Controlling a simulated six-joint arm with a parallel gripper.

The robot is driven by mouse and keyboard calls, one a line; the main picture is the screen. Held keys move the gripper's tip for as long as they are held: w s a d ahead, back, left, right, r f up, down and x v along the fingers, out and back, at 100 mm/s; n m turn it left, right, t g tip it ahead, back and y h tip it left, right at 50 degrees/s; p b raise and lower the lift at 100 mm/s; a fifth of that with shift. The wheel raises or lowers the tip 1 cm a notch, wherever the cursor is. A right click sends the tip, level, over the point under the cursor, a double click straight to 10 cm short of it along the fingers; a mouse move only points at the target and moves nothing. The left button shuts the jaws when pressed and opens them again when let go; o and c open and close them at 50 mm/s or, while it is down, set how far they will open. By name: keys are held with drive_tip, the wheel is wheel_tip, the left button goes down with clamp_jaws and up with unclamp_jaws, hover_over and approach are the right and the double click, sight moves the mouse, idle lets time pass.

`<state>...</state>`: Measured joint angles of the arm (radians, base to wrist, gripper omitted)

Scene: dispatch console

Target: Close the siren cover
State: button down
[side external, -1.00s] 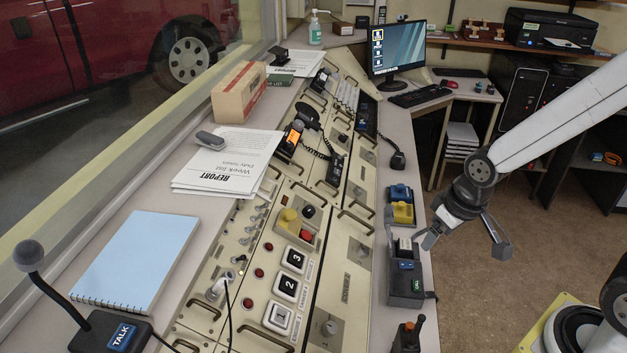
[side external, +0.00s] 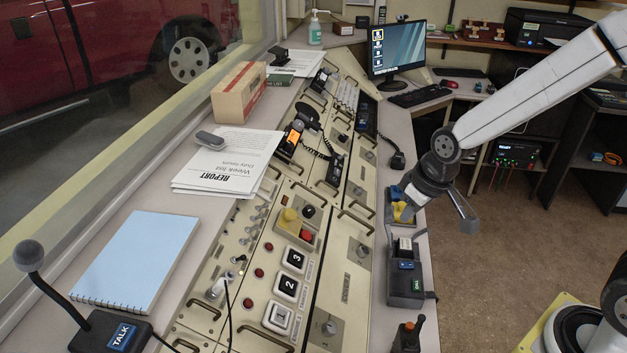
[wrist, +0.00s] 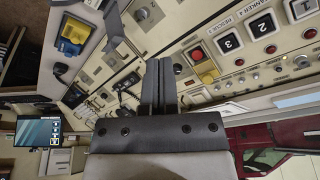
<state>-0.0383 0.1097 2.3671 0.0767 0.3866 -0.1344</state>
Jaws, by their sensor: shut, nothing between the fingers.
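On the console, a small panel holds a rounded yellow part (side external: 287,215), a red button (side external: 306,236) and a black knob; I take the yellow part to be the siren cover, but no label is readable. In the wrist view the red button (wrist: 196,54) shows uncovered, right of the fingers. My gripper (side external: 405,211) is to the right of that panel, apart from it, in front of a blue tray with a yellow thing. In the wrist view my gripper (wrist: 158,87) has its two dark fingers together, with nothing held.
Numbered white buttons (side external: 284,288) lie in front of the panel. The blue-and-yellow tray (wrist: 75,35) and a black box (side external: 405,287) stand on the right ledge. Metal handles and a coiled-cord handset (side external: 335,168) rise from the console. Papers and a notebook (side external: 135,258) lie left.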

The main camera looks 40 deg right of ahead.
drive_tip(key=w+a+r+n+t+y, duration=0.1)
drive_tip(key=w+a+r+n, duration=0.1)
drive_tip(key=w+a, duration=0.4)
drive_tip(key=w+a+r+n+y, duration=0.1)
drive_tip(key=w+a+r+n, duration=0.2)
drive_tip(key=w, duration=1.2)
drive_tip(key=a, duration=0.3)
drive_tip(key=shift+a+t+y, duration=0.15)
drive_tip(key=shift+t+y, duration=0.25)
drive_tip(key=shift+f, duration=0.1)
drive_tip(key=shift+x, duration=4.8)
drive_tip(key=shift+f, duration=0.3)
drive_tip(key=shift+s+d+f, duration=0.4)
drive_tip(key=shift+s+f, duration=0.15)
drive_tip(key=shift+s+d+f, duration=0.4)
drive_tip(key=shift+s+f, duration=0.15)
drive_tip(key=shift+f, duration=0.05)
